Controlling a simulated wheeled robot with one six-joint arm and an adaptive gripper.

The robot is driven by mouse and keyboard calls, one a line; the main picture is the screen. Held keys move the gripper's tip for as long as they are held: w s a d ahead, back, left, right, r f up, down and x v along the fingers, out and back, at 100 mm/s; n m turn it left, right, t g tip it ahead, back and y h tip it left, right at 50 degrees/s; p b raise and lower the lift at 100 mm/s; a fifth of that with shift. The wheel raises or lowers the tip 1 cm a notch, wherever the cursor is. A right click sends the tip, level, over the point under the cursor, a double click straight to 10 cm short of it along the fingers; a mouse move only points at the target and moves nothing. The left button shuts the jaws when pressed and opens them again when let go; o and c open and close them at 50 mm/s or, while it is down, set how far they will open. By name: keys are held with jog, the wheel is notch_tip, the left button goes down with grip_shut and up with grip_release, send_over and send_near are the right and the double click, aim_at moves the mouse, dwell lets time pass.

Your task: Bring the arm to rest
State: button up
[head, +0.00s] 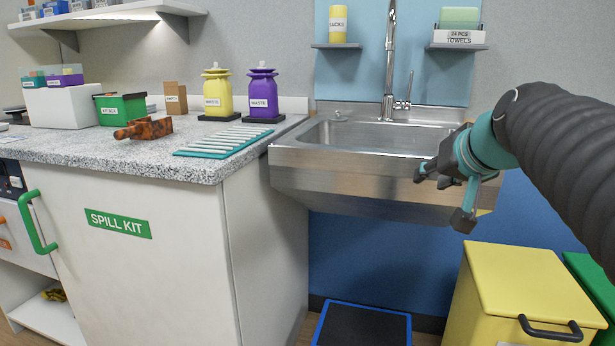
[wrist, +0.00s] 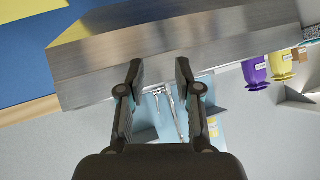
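My gripper (head: 442,195) hangs at the end of my arm in the right part of the head view, in front of the steel sink (head: 345,180). Its fingers point left and down. In the wrist view my gripper (wrist: 158,80) shows two dark fingers apart with a clear gap between them. Nothing is held. The sink's steel front (wrist: 170,50) lies beyond the fingertips in that view. I cannot tell the exact distance to it.
A yellow lidded bin (head: 520,280) stands below my arm, with a green bin (head: 590,285) beside it. A counter (head: 90,155) at left bears a green box (head: 120,109), a yellow jar (head: 217,92) and a purple jar (head: 263,92). A dark mat (head: 362,325) lies on the floor.

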jog(key=s+a+f+n+g+p, duration=0.1)
jog(key=s+a+f+g, duration=0.1)
jog(key=s+f, duration=0.8)
jog(key=s+a+f+n+g+h+p, duration=0.1)
jog(key=s+a+f+g, duration=0.2)
jog(key=s+f, duration=0.7)
jog(key=shift+s+a+f+p, duration=0.3)
jog(key=shift+a+f, duration=0.05)
jog(key=shift+f, duration=0.4)
